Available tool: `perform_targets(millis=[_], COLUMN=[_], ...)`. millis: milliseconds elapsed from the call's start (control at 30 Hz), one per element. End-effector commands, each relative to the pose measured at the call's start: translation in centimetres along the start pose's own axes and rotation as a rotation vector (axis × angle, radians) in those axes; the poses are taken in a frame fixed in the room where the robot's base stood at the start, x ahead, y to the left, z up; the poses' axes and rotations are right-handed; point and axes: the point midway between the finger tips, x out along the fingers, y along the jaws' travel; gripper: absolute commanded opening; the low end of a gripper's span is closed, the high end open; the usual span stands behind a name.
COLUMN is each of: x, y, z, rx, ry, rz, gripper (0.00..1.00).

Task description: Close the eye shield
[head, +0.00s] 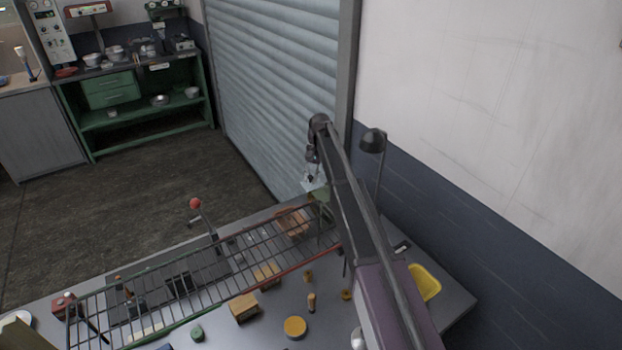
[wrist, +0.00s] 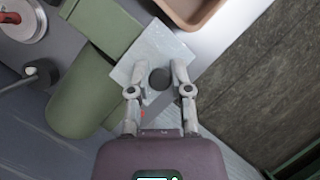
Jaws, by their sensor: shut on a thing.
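The eye shield (wrist: 152,48) is a pale, see-through square plate with a dark round knob (wrist: 160,79). It sits at the end of a green machine body (wrist: 85,85) in the wrist view. My gripper (wrist: 158,68) has one finger on each side of the knob and is shut on it. In the head view, my gripper (head: 311,176) is at the far end of my arm, over the small pale shield (head: 314,187). The green machine (head: 322,207) is partly hidden by my arm there. The shield's exact tilt is hard to tell.
A wire rack (head: 205,272) spans the bench in front of the machine. A brownish tray (head: 293,222) is close to its left. A black lamp (head: 373,142) stands to the right, near the wall. A yellow tray (head: 425,282) lies at the bench's right end.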

Motion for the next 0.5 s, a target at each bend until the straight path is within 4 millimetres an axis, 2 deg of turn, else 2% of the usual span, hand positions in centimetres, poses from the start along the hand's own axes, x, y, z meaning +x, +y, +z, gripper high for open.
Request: perform_targets(millis=[267, 300, 400, 433, 500], x=[0.06, 0.06, 0.05, 0.04, 0.03], y=[0.11, 0.12, 0.10, 0.10, 0.08], z=[0.12, 0.12, 0.10, 0.09, 0.08], rx=[0.001, 0.001, 0.001, 0.000, 0.000], ry=[-0.001, -0.001, -0.001, -0.001, -0.001], rz=[0.002, 0.002, 0.001, 0.001, 0.001], gripper=[0.00, 0.29, 0.59, 0.62, 0.62])
